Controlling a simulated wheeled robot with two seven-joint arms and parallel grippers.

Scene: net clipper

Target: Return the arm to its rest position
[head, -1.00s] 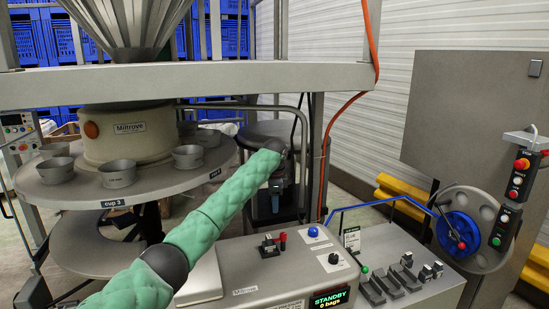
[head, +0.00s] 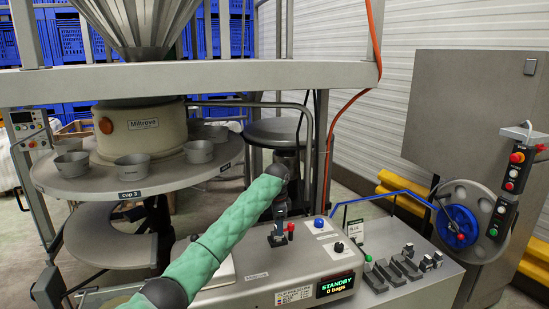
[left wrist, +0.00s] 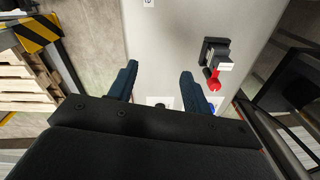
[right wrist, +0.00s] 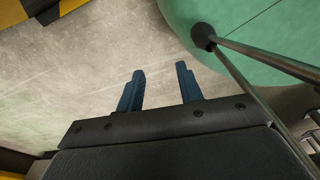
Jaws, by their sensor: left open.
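My left arm, in a green sleeve, crosses the head view from the bottom left. Its left gripper (head: 280,212) points down above the control box (head: 240,298), close to a black switch (head: 277,239) and a red knob (head: 291,229). In the left wrist view the left gripper (left wrist: 157,85) has its fingers spread with nothing between them. The black switch (left wrist: 214,50) with its red part (left wrist: 213,80) lies to the right of the fingers. My right gripper (right wrist: 160,87) shows only in the right wrist view, fingers apart and empty over bare floor.
A round cup table (head: 95,182) labelled "cup 3" stands at the left. The control box display (head: 335,284) reads "STANDBY 0 bags". A blue-hubbed reel (head: 457,222) and a button pendant (head: 513,180) are at the right. A beam (head: 200,80) runs overhead.

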